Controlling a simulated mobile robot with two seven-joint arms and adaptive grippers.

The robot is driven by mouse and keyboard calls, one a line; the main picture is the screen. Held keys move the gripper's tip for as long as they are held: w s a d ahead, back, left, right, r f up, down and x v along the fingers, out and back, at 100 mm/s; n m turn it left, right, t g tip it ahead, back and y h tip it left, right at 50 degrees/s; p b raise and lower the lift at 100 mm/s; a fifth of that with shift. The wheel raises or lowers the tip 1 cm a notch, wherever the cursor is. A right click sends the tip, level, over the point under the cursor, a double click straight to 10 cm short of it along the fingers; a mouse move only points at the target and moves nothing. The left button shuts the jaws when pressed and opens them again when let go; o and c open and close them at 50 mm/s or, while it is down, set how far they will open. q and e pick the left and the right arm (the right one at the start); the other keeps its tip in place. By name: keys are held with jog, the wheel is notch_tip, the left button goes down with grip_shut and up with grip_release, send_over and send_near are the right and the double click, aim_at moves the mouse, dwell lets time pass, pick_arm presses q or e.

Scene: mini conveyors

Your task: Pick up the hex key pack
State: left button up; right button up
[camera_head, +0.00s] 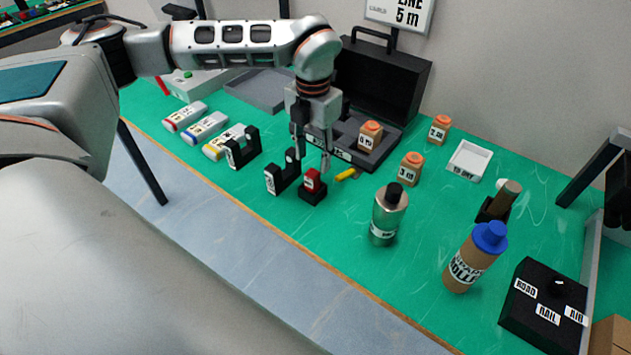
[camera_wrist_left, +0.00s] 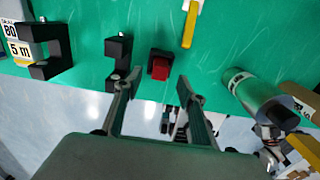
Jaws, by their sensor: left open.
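A small red block in a black holder (camera_head: 312,187) stands near the front edge of the green bench; I take it for the hex key pack, though its label is too small to read. It also shows in the left wrist view as a red-topped block (camera_wrist_left: 160,65). My left gripper (camera_head: 312,158) points down just above and behind it, fingers apart and empty. In the left wrist view the open fingertips (camera_wrist_left: 158,84) lie on either side below the red block, not touching it as far as I can tell. My right gripper is not in view.
A black U-shaped holder (camera_head: 283,174) stands close left of the red block, and a yellow-handled tool (camera_head: 346,174) lies close right. A steel bottle (camera_head: 388,213) and a blue-capped bottle (camera_head: 474,258) stand to the right. An open black case (camera_head: 386,78) is behind.

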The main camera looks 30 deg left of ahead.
aim_at(312, 172)
pick_arm(q)
jog(key=f, duration=0.6)
jog(key=shift+s+f, duration=0.2)
jog(key=shift+f, duration=0.05)
grip_shut()
